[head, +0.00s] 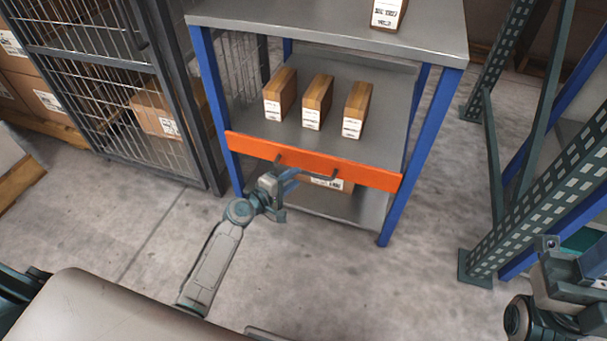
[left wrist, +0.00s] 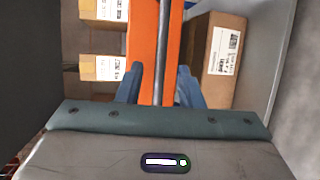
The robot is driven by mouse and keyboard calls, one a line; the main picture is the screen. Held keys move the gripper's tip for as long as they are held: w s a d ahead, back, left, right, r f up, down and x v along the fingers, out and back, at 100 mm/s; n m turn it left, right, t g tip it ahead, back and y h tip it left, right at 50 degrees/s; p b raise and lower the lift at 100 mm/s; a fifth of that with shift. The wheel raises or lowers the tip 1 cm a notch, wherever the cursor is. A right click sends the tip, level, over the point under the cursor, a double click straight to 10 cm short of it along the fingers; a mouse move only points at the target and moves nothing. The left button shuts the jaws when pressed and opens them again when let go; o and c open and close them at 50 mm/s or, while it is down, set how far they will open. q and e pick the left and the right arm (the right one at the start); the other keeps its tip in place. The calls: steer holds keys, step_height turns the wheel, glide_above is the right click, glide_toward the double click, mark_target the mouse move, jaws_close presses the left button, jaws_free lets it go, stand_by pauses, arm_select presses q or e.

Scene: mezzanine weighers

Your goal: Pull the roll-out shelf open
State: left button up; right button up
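The roll-out shelf has an orange front (head: 366,174) and a grey deck (head: 285,130), and carries three upright boxes. Its front lies about level with the blue front legs of the grey bench. A dark bar handle (head: 334,174) is fixed on the orange front. My left gripper (head: 287,183) is at the left part of the handle. In the left wrist view the handle (left wrist: 163,50) runs between the two fingers (left wrist: 160,85), with a gap on each side. My right gripper (head: 580,275) is at the lower right, away from the shelf; its fingers are unclear.
A box (head: 330,183) sits on the lower shelf, partly behind the orange front. A wire cage (head: 100,85) with boxes stands to the left. A green perforated rack upright (head: 530,195) stands to the right. The concrete floor (head: 350,285) before the bench is clear.

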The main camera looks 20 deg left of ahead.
mark_target(303, 171)
arm_select(q)
steer(key=x, duration=0.5)
steer(key=shift+b, duration=0.4)
jaws_close()
